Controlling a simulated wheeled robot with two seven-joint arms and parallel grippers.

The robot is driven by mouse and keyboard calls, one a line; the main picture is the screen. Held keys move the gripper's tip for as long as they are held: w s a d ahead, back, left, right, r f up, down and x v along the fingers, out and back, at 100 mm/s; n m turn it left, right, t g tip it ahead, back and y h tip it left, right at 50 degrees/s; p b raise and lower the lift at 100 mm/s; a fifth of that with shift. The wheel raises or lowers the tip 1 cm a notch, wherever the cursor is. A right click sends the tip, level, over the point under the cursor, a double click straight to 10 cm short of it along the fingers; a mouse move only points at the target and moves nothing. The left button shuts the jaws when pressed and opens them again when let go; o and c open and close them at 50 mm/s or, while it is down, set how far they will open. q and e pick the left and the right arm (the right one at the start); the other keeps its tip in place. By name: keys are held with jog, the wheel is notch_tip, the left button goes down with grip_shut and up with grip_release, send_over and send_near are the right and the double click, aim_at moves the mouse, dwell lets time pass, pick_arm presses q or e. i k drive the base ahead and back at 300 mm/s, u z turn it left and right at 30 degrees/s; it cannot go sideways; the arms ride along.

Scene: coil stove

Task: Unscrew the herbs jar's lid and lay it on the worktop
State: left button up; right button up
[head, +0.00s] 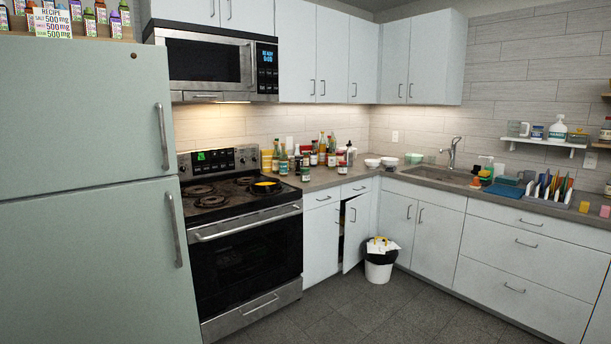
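A crowd of jars and bottles stands on the worktop (328,182) in the corner to the right of the stove. A small jar with a dark body and pale label (305,174) stands at the front left of the group. Another jar with a red label (342,168) stands at the front right. The labels are too small to read, so I cannot tell which is the herbs jar or see its lid clearly. Neither of my grippers is in view.
The stove (247,250) has a pan (266,186) on a right burner. Below the worktop, a cabinet door (356,231) stands ajar. A trash bin (379,268) stands on the floor nearby. White bowls (389,163) are right of the jars. The floor in front is clear.

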aim_at(304, 177)
jog(key=z, duration=0.45)
jog(key=k, duration=0.6)
jog(key=z, duration=0.8)
jog(key=i, duration=4.35)
jog(key=u, duration=0.5)
jog(key=i, duration=1.55)
jog(key=u, duration=1.65)
jog(key=i, duration=1.2)
jog(key=u, duration=1.1)
jog(key=i, duration=0.3)
jog(key=u, duration=0.1)
